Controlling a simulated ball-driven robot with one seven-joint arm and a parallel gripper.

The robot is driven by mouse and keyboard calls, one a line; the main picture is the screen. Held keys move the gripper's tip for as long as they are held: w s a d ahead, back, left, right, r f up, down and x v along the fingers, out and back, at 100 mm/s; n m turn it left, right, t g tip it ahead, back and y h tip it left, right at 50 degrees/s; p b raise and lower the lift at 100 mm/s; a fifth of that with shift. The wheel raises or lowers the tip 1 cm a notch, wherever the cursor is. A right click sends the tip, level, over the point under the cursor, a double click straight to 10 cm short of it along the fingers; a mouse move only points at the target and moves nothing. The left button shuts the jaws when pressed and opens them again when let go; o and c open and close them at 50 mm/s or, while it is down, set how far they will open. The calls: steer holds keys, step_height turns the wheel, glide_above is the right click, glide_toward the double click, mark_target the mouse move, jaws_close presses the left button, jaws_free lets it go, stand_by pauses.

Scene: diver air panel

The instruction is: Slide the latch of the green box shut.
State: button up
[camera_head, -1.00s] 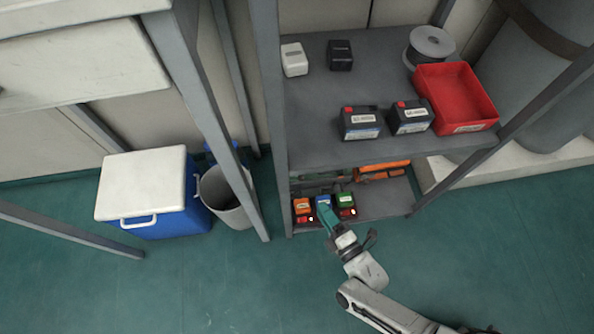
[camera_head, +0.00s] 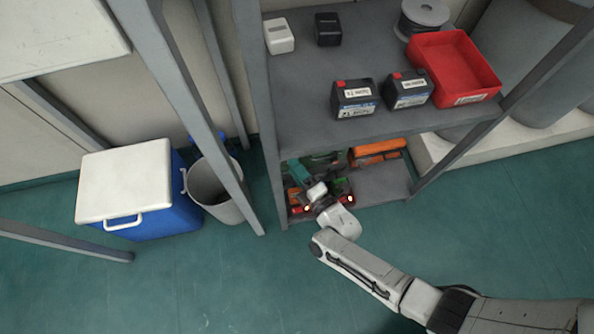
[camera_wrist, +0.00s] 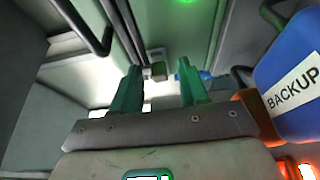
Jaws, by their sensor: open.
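My gripper (camera_head: 298,171) reaches in over the row of boxes, left of the green box. In the wrist view my gripper (camera_wrist: 160,92) has its two teal fingers apart, with nothing held between them. A blue box (camera_wrist: 285,85) labelled BACKUP is close on the right of the wrist view; my arm hides it in the head view.
An orange box (camera_head: 294,196) stands at the left of the lower shelf (camera_head: 385,187). Open floor lies in front.

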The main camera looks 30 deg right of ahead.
steer(key=shift+c, duration=0.2)
jaws_close()
stand_by(0.6)
